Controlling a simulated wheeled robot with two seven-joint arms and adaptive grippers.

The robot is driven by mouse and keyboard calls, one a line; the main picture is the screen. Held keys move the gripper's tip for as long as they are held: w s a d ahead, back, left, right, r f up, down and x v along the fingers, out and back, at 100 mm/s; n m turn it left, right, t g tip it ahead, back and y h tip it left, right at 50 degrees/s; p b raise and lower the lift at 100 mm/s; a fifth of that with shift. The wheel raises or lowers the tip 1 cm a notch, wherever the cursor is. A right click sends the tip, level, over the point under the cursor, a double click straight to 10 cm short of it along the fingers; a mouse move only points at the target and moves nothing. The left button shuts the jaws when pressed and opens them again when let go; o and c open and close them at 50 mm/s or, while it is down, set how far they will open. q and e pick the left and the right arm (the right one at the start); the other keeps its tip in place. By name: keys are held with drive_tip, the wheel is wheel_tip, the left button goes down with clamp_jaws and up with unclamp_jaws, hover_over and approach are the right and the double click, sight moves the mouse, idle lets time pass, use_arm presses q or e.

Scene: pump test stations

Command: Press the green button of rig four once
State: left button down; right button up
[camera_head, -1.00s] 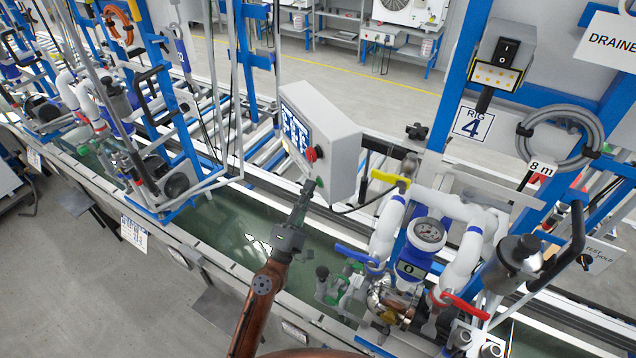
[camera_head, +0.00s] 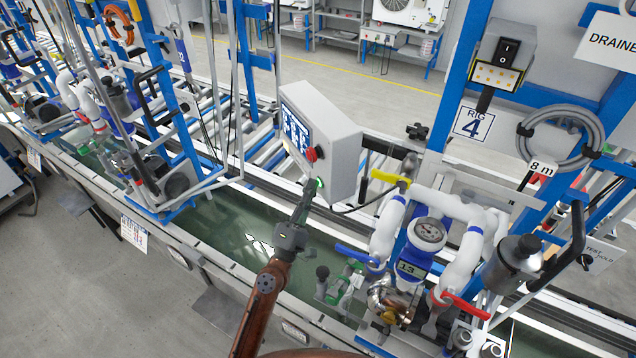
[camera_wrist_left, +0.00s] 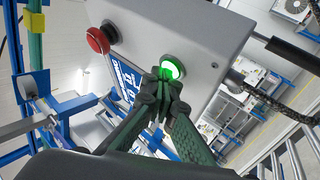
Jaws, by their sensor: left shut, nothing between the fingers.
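The control box (camera_head: 325,140) of rig four is a grey box with a red button (camera_head: 311,154) and a green button (camera_head: 319,183) on its face. In the left wrist view the green button (camera_wrist_left: 173,67) glows bright green inside a pale ring, and the red button (camera_wrist_left: 101,38) is to its left. My left gripper (camera_head: 309,186) is shut and empty, its fingertips right by the green button. In the left wrist view the fingertips (camera_wrist_left: 163,82) overlap the button's lower edge; I cannot tell whether they touch it. My right gripper is out of view.
The rig's sign (camera_head: 473,123) reads "RIG 4". A pump with white pipes, a gauge (camera_head: 428,231) and a display reading 13 (camera_head: 411,268) stands right of my left arm. A yellow handle (camera_head: 391,179) is near the box. A green trough (camera_head: 225,225) lies below.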

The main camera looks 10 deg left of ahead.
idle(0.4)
use_arm(q)
drive_tip(key=shift+s+a, duration=0.55)
drive_tip(key=s+a, duration=0.1)
drive_tip(key=a, duration=0.1)
drive_tip(key=s+a, duration=0.2)
drive_tip(key=shift+s, duration=0.1)
idle(0.5)
drive_tip(key=shift+d, duration=0.1)
idle(0.4)
